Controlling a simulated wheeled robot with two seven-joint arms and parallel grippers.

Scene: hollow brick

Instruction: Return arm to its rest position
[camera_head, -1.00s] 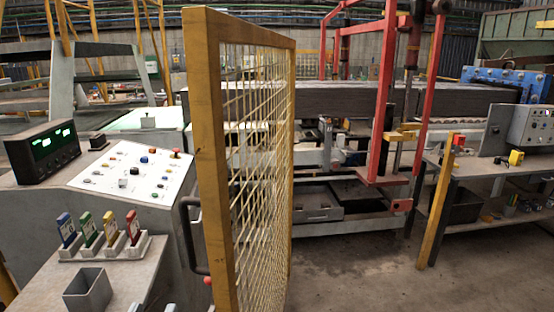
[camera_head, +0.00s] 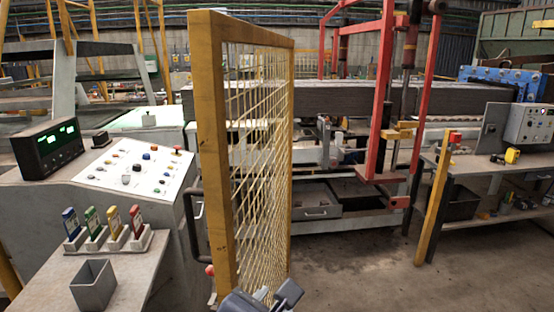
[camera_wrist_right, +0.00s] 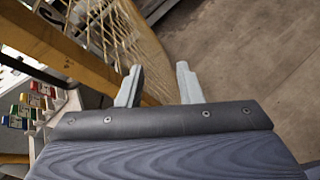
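My right gripper (camera_wrist_right: 158,85) is open in the right wrist view, its two pale fingers apart with nothing between them. Below it in that view are bare concrete floor and the yellow mesh gate. In the head view a dark part of my right arm shows at the bottom edge, in front of the foot of the gate (camera_head: 213,150). My left gripper is not in view.
The gate stands open towards me, with a dark handle (camera_head: 194,230) on its left. A control desk (camera_head: 135,172) and a grey box (camera_head: 93,286) are at left. A yellow post (camera_head: 438,200) and a workbench (camera_head: 500,172) stand at right. Floor between is clear.

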